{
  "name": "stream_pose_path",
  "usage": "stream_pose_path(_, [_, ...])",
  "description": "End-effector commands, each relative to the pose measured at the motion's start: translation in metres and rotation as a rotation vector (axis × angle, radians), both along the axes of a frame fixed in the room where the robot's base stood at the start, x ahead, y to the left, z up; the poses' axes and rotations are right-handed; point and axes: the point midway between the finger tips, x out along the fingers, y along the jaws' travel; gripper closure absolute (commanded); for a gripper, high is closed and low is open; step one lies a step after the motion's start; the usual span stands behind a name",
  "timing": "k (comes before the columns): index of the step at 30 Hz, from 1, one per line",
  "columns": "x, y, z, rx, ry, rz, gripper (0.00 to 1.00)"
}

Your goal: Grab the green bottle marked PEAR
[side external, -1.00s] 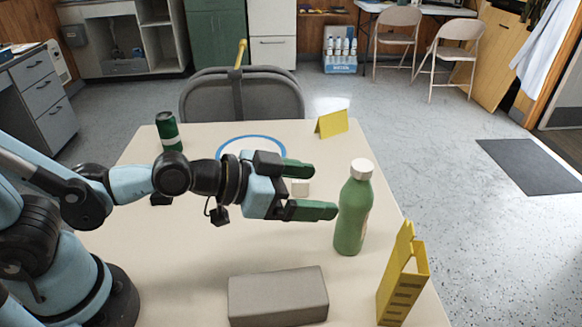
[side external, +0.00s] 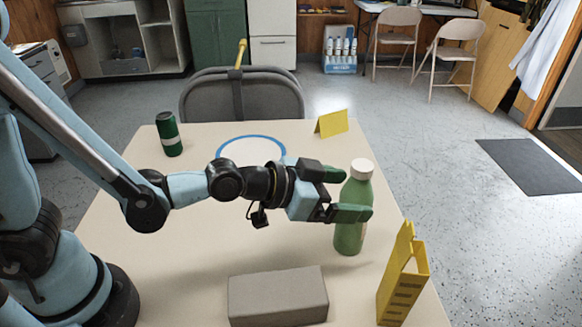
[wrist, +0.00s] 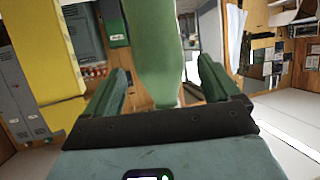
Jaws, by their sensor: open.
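The green bottle (side external: 349,236) with a white cap stands upright near the right side of the table. Its label is not readable here. My gripper (side external: 349,194) is open, with its green fingers reaching to the bottle at mid-height; the near finger crosses in front of it. In the wrist view the bottle (wrist: 156,45) rises between the two spread fingers (wrist: 163,85). I cannot tell whether either finger touches it.
A yellow holder (side external: 402,277) stands at the front right and a grey block (side external: 278,296) lies at the front. A dark green can (side external: 169,135) stands back left. A blue ring (side external: 222,146) and a yellow folded card (side external: 332,123) are farther back. The table's left middle is clear.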

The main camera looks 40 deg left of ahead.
Motion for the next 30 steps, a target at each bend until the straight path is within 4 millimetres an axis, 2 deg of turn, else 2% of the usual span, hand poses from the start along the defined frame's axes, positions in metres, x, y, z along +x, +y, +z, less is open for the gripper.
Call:
stream_pose_path(14, [0.036,-0.022,-0.019,0.001,0.0,0.0,0.11])
stream_pose_path(24, [0.039,-0.024,-0.021,0.0,0.0,0.0,0.11])
stream_pose_path(26, [0.039,-0.024,-0.021,0.0,0.0,0.0,0.18])
stream_pose_path(30, [0.039,-0.024,-0.021,0.0,0.0,0.0,0.4])
